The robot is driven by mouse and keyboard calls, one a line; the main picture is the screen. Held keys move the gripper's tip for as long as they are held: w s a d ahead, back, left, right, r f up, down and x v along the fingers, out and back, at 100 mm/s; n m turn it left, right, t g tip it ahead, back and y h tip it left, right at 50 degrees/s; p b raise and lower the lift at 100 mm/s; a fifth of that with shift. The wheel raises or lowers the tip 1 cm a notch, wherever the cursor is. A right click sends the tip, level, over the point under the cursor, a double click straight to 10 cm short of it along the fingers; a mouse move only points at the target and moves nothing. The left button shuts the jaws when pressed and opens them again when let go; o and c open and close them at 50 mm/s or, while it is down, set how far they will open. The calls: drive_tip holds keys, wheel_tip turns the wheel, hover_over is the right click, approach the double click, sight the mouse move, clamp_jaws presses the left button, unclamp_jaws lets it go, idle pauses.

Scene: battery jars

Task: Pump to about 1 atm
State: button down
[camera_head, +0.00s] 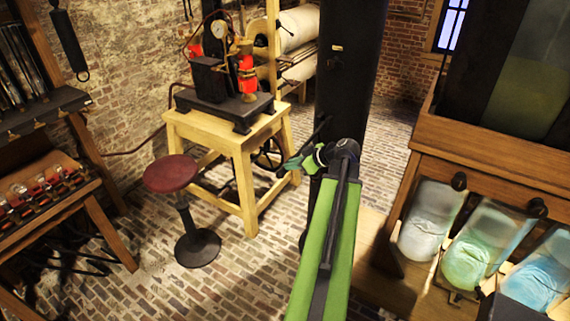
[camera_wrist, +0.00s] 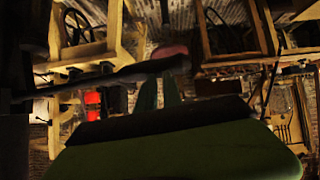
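The pump-like machine (camera_head: 233,90) is dark, with a round dial gauge (camera_head: 219,30) and red parts (camera_head: 247,76). It stands on a wooden table (camera_head: 245,160) at upper centre in the head view. The dial is too small to read. My gripper (camera_head: 291,164) is at the end of my green arm, in front of the table's right side and beside the black pillar. A dark rod slants close by the gripper. In the wrist view my gripper's green fingers (camera_wrist: 160,93) are apart, and a dark bar (camera_wrist: 120,78) crosses over their tips. I cannot tell if they touch it.
A red-topped stool (camera_head: 171,174) stands left of the table. The black pillar (camera_head: 348,70) rises right of the table. A wooden rack with glass jars (camera_head: 430,222) is at right, a wooden bench (camera_head: 100,205) at left. Brick floor lies open between.

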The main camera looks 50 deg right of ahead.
drive_tip(key=shift+w+f+b, duration=0.15)
drive_tip(key=shift+f+b, duration=0.2)
drive_tip(key=shift+f, duration=0.25)
drive_tip(key=shift+w+f+b, duration=0.15)
drive_tip(key=shift+f+b, duration=0.15)
drive_tip(key=shift+f, duration=0.25)
drive_tip(key=w+r+p+v, duration=0.1)
drive_tip(key=p+v, duration=0.8)
drive_tip(key=v, duration=0.4)
drive_tip(key=shift+a+r+p, duration=0.4)
drive_tip(key=shift+a, duration=0.15)
drive_tip(key=shift+w, duration=0.1)
